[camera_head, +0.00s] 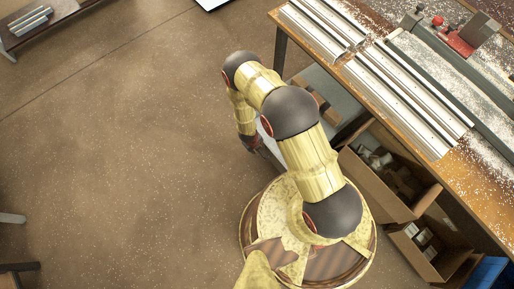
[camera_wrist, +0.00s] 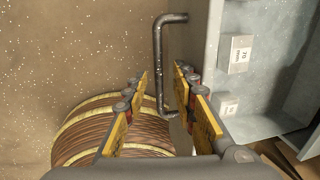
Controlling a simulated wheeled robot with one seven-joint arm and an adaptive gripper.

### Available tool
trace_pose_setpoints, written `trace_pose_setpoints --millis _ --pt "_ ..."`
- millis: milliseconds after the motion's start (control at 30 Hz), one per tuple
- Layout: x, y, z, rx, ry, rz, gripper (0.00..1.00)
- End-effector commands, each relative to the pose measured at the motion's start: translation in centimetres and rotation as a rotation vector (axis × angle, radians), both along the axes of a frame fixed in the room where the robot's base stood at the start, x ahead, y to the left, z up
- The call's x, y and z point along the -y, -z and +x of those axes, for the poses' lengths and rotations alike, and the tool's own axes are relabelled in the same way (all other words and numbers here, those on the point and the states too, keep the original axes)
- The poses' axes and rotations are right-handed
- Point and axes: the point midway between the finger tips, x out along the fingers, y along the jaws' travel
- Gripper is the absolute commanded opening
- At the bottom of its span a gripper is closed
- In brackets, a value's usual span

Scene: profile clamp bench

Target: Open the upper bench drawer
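The upper bench drawer (camera_head: 335,92) looks like a grey tray under the bench's left part. Its inside shows in the wrist view (camera_wrist: 270,83), with small labelled grey blocks (camera_wrist: 236,54) in it, so it stands at least partly pulled out. A dark bar handle (camera_wrist: 160,65) sticks out from its front. My gripper (camera_wrist: 160,108) is open, one yellow finger pad on each side of the bar, with visible gaps. In the head view the gripper is mostly hidden by my arm, beside the drawer. The drawer's full extent is hidden.
The wooden bench (camera_head: 462,185) carries long metal profiles (camera_head: 385,85) and a red clamp part (camera_head: 455,40). Brown open boxes (camera_head: 432,205) with blocks stand under it, right of the drawer. A low shelf (camera_head: 65,12) stands at top left. The brown floor (camera_head: 120,140) on the left is clear.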

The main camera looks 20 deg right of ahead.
Motion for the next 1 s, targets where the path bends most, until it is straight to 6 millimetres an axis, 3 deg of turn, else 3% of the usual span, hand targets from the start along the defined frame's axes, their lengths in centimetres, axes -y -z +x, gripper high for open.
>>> trace_pose_setpoints --millis 167,700,1000 --pt "-0.3 -1.6 0.0 0.002 0.0 0.001 0.27" --pt "-1.9 -10.5 -0.6 0.001 0.0 0.0 0.27" --pt "-2.1 -11.7 -0.7 0.001 -0.001 0.0 0.27"
